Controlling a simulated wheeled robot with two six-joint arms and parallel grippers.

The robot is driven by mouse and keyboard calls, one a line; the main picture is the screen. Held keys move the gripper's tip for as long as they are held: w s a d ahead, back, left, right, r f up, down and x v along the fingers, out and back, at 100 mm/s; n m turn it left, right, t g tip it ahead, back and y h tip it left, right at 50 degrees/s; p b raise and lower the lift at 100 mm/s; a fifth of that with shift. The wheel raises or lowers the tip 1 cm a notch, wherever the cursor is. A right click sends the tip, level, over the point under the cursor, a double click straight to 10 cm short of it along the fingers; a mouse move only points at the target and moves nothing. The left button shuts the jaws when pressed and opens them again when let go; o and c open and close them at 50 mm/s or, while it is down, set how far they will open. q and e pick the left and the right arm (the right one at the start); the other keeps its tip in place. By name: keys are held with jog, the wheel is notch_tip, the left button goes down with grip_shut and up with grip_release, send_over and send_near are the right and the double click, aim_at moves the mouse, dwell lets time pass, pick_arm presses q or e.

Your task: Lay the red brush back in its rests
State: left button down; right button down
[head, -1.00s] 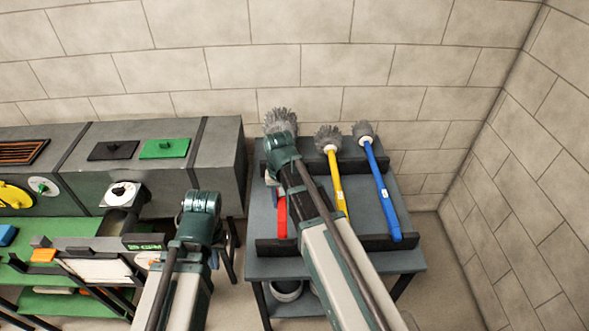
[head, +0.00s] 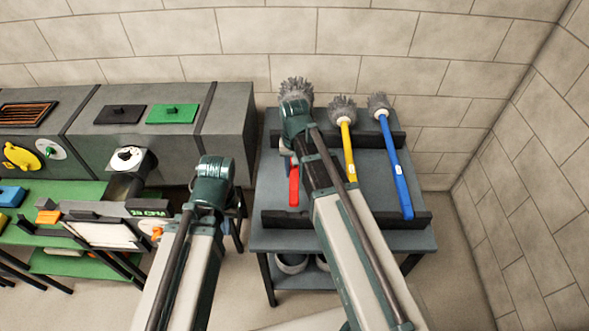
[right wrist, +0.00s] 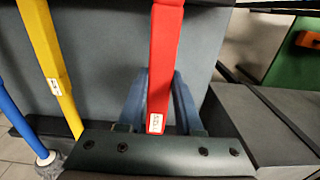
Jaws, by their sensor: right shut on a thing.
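The red brush has a grey bristle head (head: 296,90) at the back left of the rack table and a red handle (head: 294,185) running toward the front. The rests are a black rear bar (head: 403,139) and a black front bar (head: 345,221). My right gripper (right wrist: 160,80) is shut on the red handle, with a blue-grey finger on either side. My right arm hides part of the handle in the head view. I cannot tell whether the handle touches the rests. My left arm (head: 212,185) hangs left of the table; its fingertips are hidden.
A yellow brush (head: 349,155) and a blue brush (head: 394,160) lie across the bars to the right of the red one. The wall is right behind the table. Buckets (head: 291,263) sit below.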

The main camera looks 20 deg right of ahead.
notch_tip(320, 180, down, 6)
jog(key=b, duration=0.5)
jog(key=shift+f, duration=0.1)
jog(key=c, duration=0.5)
grip_release()
notch_tip(320, 180, up, 14)
jog(key=p, duration=1.3)
jog(key=s+a+f+n+h+b, duration=0.1)
jog(key=s+a+f+n+b, duration=0.1)
jog(key=s+a+n, duration=0.5)
jog(key=s+a, duration=0.3)
jog(key=s, duration=0.4)
jog(key=shift+s+a+f, duration=0.2)
jog(key=shift+a, duration=0.05)
